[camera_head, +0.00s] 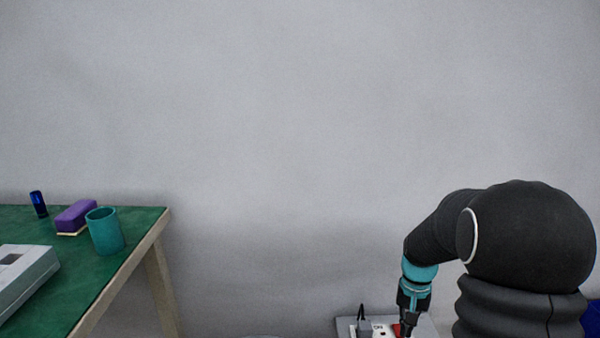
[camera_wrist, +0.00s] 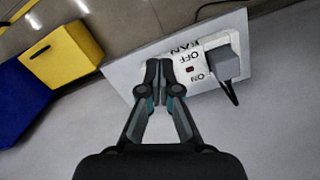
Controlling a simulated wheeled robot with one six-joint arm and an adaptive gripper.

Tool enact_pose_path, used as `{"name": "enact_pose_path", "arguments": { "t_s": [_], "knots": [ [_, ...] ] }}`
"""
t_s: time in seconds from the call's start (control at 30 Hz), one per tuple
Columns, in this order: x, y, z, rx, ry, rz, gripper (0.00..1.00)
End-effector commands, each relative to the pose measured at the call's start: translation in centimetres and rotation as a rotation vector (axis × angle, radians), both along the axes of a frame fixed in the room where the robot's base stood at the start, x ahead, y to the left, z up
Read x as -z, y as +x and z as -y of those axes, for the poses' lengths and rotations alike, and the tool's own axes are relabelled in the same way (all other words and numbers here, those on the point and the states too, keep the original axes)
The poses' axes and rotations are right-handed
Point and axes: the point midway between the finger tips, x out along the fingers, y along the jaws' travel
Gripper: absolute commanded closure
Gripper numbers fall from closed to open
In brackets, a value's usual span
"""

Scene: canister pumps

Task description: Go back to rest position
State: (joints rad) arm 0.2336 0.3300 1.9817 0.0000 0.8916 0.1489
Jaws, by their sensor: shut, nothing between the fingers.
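My gripper (camera_wrist: 159,75) is shut and empty in the wrist view. Its fingertips are over a pale panel (camera_wrist: 122,75) that carries a white switch and socket unit (camera_wrist: 190,68) marked FAN, OFF and ON. The fingertips hide part of the unit, and I cannot tell whether they touch it. A dark plug (camera_wrist: 229,64) with a cable sits at one end of the unit. In the head view my arm reaches down at the lower right, and the panel (camera_head: 346,325) shows at the bottom edge beside the gripper.
A green-topped table (camera_head: 135,222) stands at the left with a teal cup (camera_head: 105,232), a purple block (camera_head: 75,215), a blue cylinder (camera_head: 38,204) and a grey box (camera_head: 22,280). A yellow box (camera_wrist: 62,58) and blue object (camera_wrist: 18,95) lie left in the wrist view.

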Motion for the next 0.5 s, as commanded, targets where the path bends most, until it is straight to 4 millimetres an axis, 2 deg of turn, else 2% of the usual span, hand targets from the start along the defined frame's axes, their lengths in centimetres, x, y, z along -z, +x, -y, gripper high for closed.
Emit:
{"name": "enact_pose_path", "arguments": {
  "t_s": [0.5],
  "knots": [
    [-8.7,-10.5,-5.3,-0.192,-0.030,0.143,1.00]
  ]
}}
